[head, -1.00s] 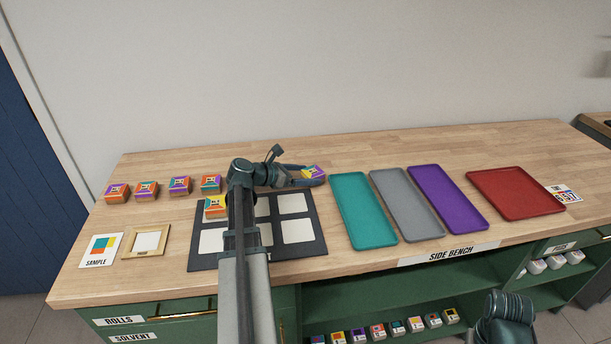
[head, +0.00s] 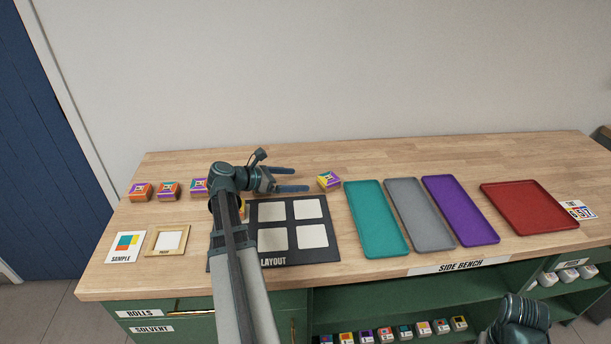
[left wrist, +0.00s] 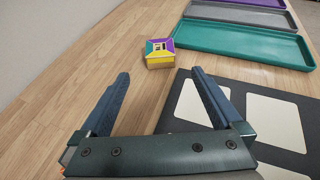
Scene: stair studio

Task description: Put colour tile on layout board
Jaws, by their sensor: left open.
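A colour tile (head: 328,181) with a purple, yellow and teal top stands on the bench, behind the layout board's right back corner and left of the teal tray. It also shows in the left wrist view (left wrist: 158,53), just beyond my fingertips. My left gripper (head: 300,180) is open and empty, left of this tile and apart from it. The dark layout board (head: 333,258) has pale square spaces; the four right-hand ones look bare. My left arm hides its left part, where a sliver of another tile (head: 241,208) shows.
More tiles stand in a row at the back left, such as an orange one (head: 140,192). A sample card (head: 125,247) and a framed pad (head: 167,241) lie at the front left. Teal (head: 376,220), grey (head: 420,215), purple (head: 460,210) and red (head: 528,208) trays fill the right.

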